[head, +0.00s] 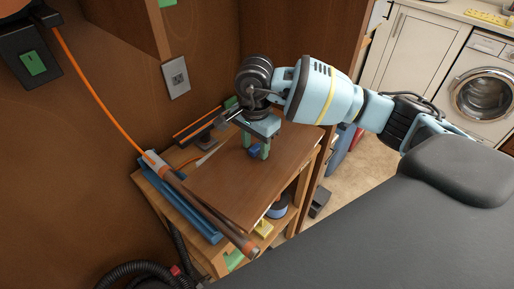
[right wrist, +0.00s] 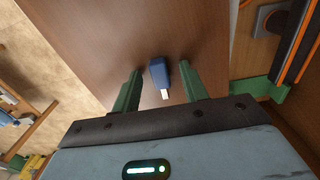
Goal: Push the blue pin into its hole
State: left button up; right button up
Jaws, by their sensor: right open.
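The blue pin (right wrist: 158,73), a small blue block with a pale metal tip, is on the brown wooden board (head: 225,180). In the head view the pin (head: 253,153) shows only as a small blue patch under my right gripper. My right gripper (head: 256,149) points down over the board with its green fingers apart. In the right wrist view the pin is between the fingers of the gripper (right wrist: 160,70), with a gap on both sides. I cannot make out a hole in either view. My left gripper is not in view.
An orange-brown rod (head: 215,215) and a blue tray (head: 180,205) lie along the left of the wooden stand. A dark fixture (head: 203,140) stands behind the board near the wall. A lower shelf holds a blue roll (head: 278,208) and a yellow piece (head: 263,228). Much of the board is clear.

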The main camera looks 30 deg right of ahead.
aim_at(255, 148)
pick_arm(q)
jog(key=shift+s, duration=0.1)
pick_arm(e)
jog(key=shift+c, duration=0.2)
grip_shut()
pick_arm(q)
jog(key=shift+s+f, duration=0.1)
pick_arm(e)
jog(key=shift+r, duration=0.1)
jog(key=shift+r, duration=0.6)
notch_tip(255, 148, up, 2)
jog(key=shift+r+b, duration=0.2)
jog(key=shift+b, duration=0.1)
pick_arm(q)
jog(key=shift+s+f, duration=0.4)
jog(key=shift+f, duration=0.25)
pick_arm(e)
jog(key=s+a+r, duration=0.1)
jog(key=s+a, duration=0.1)
jog(key=s, duration=1.4)
jog(key=shift+a, duration=0.35)
jog(key=shift+w+r, duration=0.1)
jog(key=shift+w, duration=0.05)
